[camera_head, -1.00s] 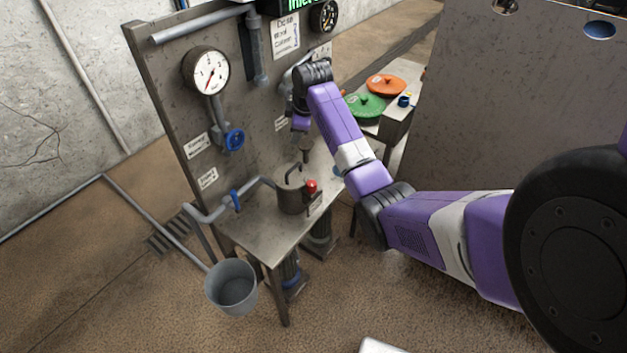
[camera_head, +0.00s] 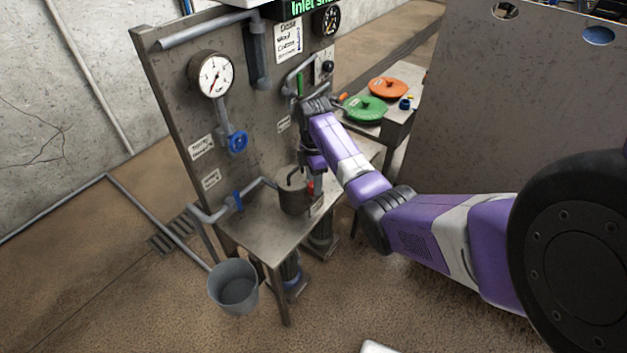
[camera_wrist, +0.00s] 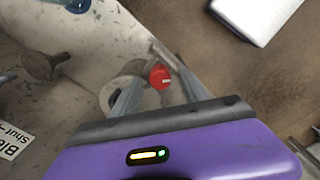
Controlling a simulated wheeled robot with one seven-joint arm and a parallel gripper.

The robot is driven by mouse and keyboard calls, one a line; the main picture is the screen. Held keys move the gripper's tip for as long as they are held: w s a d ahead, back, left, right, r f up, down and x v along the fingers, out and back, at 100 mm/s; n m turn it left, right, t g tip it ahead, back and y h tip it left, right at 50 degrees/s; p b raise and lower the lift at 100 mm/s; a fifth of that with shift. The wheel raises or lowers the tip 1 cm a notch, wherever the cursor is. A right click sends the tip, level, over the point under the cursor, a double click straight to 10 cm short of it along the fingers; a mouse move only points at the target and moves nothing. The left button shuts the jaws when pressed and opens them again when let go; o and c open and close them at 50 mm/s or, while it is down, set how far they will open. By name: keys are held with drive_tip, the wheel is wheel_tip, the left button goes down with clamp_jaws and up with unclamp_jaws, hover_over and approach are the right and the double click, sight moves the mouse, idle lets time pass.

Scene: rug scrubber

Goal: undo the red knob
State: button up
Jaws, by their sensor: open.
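The red knob (camera_head: 311,187) is on the side of a grey cylindrical pot (camera_head: 292,194) on the metal bench, partly hidden by my gripper in the head view. In the wrist view the red knob (camera_wrist: 160,76) is round with a pale mark and shows between my two fingers. My gripper (camera_head: 316,183) points down at the knob. Its fingers (camera_wrist: 153,72) are open, one on each side of the knob in the picture. I cannot tell whether they touch it.
A metal panel carries a gauge (camera_head: 211,75) and a blue valve wheel (camera_head: 237,142). A bent pipe (camera_head: 240,200) runs beside the pot. A grey bucket (camera_head: 234,290) hangs at the bench's left. Green (camera_head: 365,109) and orange (camera_head: 388,88) lids lie behind my arm.

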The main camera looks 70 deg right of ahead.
drive_tip(key=shift+f, duration=0.4)
clamp_jaws()
